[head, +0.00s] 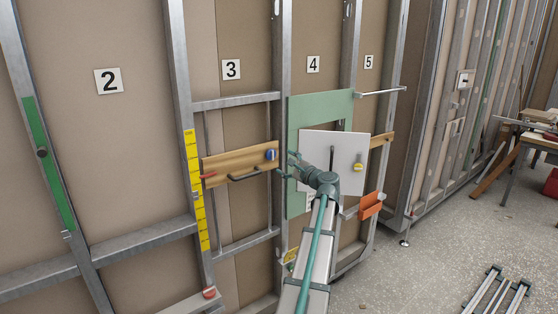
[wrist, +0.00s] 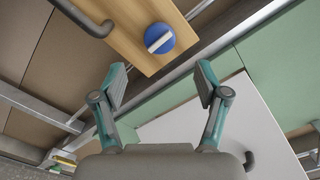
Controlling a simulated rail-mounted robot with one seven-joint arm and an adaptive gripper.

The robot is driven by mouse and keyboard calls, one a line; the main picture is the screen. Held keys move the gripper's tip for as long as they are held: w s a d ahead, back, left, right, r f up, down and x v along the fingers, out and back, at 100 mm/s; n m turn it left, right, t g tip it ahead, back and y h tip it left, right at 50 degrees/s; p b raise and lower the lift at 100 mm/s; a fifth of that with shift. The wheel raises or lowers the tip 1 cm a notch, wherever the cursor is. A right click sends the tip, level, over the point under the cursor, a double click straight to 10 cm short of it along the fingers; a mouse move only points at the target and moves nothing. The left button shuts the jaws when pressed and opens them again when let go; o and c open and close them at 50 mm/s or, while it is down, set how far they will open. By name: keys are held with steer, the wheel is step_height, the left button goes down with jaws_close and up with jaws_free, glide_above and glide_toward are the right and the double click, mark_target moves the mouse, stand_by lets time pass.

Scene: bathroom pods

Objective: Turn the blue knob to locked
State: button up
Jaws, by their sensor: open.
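The blue knob (wrist: 159,39) sits on a wooden board (wrist: 130,45) and has a white bar across its face. In the wrist view the bar is tilted, its right end higher. The knob also shows small in the head view (head: 271,155), at the right end of the wooden board (head: 235,163). My gripper (wrist: 160,82) is open and empty, its two teal fingers apart, with the knob ahead of the gap between them and not touched. In the head view my gripper (head: 291,163) is just right of the knob. I cannot read any lock marking.
A dark handle (wrist: 92,22) is on the wooden board, left of the knob. Metal studs frame the wall. An orange box (head: 371,204) sticks out lower right.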

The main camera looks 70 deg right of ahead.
steer(key=shift+v, duration=1.6)
